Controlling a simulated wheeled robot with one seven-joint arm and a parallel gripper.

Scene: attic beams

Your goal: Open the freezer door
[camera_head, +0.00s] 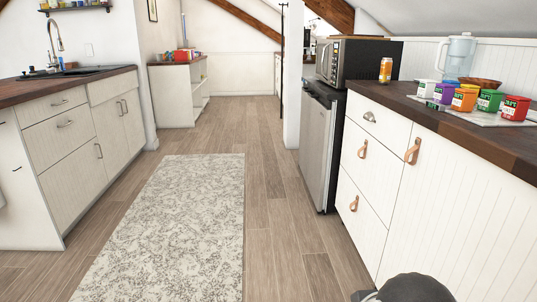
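A small fridge (316,148) with a black body and a silver front stands on the right side of the aisle, at the far end of the white cabinets. Its front faces left and shows at a steep angle. A narrow upper section (319,91) sits above the tall silver door. The front appears closed. I cannot clearly tell a separate freezer door or its handle. My gripper is not in view. A dark grey rounded part of mine shows at the bottom edge, right of centre.
A microwave (362,60) stands on the fridge. A patterned rug (175,225) lies on the floor. The aisle between the left cabinets (75,150) and fridge is free.

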